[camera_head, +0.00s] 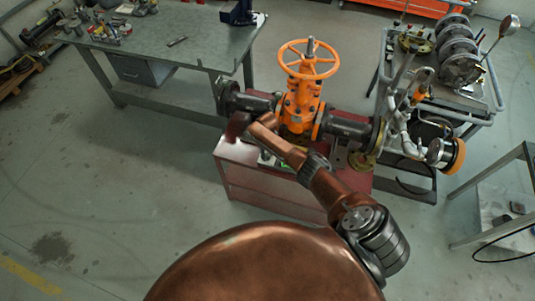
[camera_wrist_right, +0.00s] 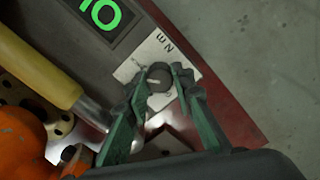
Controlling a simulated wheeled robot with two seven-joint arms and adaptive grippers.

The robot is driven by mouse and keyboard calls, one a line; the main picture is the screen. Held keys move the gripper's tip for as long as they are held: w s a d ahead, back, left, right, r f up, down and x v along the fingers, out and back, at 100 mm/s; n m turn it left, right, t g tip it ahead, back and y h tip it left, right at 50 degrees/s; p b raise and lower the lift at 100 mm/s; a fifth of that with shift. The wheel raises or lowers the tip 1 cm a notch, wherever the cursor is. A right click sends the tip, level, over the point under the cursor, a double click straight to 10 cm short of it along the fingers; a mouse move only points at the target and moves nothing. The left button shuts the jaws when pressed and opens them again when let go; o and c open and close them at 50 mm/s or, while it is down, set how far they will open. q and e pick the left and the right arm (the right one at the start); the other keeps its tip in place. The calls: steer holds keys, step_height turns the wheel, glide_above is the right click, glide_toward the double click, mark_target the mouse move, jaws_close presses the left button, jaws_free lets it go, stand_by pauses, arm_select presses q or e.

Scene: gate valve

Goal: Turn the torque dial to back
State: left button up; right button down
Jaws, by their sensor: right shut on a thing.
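The torque dial (camera_wrist_right: 158,82) is a small dark round knob with a pale pointer line, on a white plate (camera_wrist_right: 150,50) with dark letters, seen in the right wrist view. My right gripper (camera_wrist_right: 160,75) has its green fingers on either side of the knob, shut on it. The pointer runs roughly crosswise between the fingers. In the head view my right arm reaches over the red cabinet (camera_head: 240,182), and the dial cannot be made out there. My left gripper is not in view.
An orange gate valve with a handwheel (camera_head: 307,60) stands on the cabinet, with dark pipes at its sides. A green-lit display (camera_wrist_right: 102,13) and a yellow bar (camera_wrist_right: 38,68) are near the dial. A workbench (camera_head: 165,40) and a loaded cart (camera_head: 470,105) stand beyond.

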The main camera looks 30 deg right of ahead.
steer(key=shift+a+m+p, duration=0.1)
steer(key=shift+m+p, duration=0.35)
steer(key=shift+m, duration=1.15)
steer(key=c, duration=1.7)
jaws_free()
steer(key=shift+o, duration=0.2)
steer(key=shift+r, duration=0.1)
step_height(320, 180, up, 12)
